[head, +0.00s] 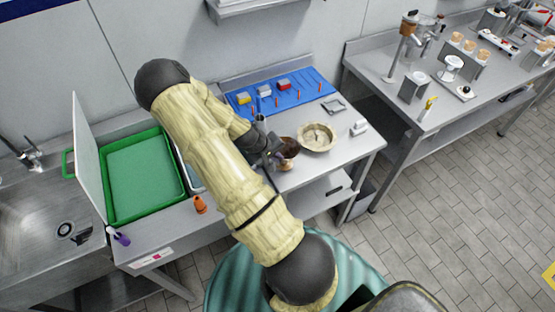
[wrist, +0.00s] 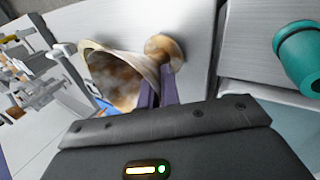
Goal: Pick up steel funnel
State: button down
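My gripper (head: 278,157) is low over the near part of the steel table, beside a brown mottled cup-shaped thing (head: 288,147). In the wrist view my purple fingers (wrist: 158,88) reach up to a flared cone (wrist: 120,75) with a pale rim and rusty brown inside, lying on its side in the picture. A small round brown piece (wrist: 165,48) shows just right of it, at the fingertips. I cannot tell whether the two are joined as one funnel. The finger contact is partly hidden, so open or shut is unclear.
A pale bowl (head: 317,137) stands right of my gripper. A small white item (head: 359,128) is near the right corner.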

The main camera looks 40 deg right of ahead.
notch_tip(320, 180, up, 8)
jog(key=shift+r+b, duration=0.2)
jog(key=shift+b, duration=0.75)
dwell(0.8)
